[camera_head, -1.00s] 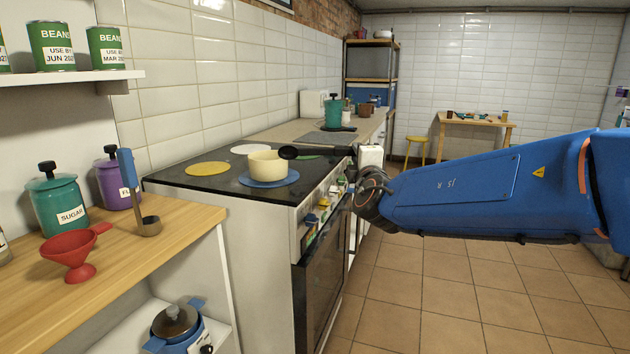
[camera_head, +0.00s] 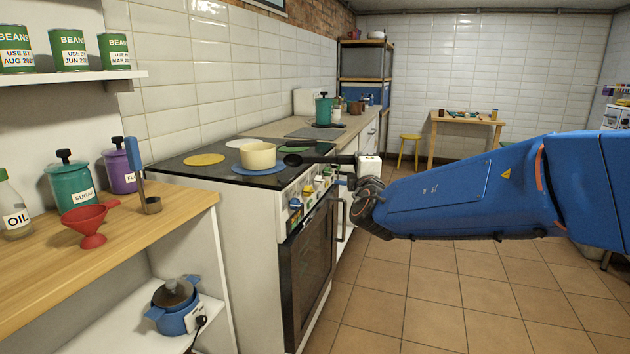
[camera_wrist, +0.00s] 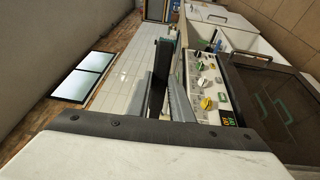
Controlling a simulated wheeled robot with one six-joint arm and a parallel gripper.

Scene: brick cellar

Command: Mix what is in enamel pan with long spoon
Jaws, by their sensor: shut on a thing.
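The cream enamel pan (camera_head: 257,157) stands upright on the blue hob plate (camera_head: 238,169) of the stove. Its contents cannot be made out. The black long spoon (camera_head: 318,159) lies roughly level across the stove's right side, its round bowl just right of the pan and outside it. My gripper (camera_head: 358,165) is shut on the spoon's handle end, above the stove's front edge. In the wrist view, a dark upright bar stands in front of my gripper, but I cannot tell whether it is a finger or the handle.
The stove front carries several coloured knobs (camera_head: 308,190). A green pot (camera_head: 323,111) stands on the counter beyond.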

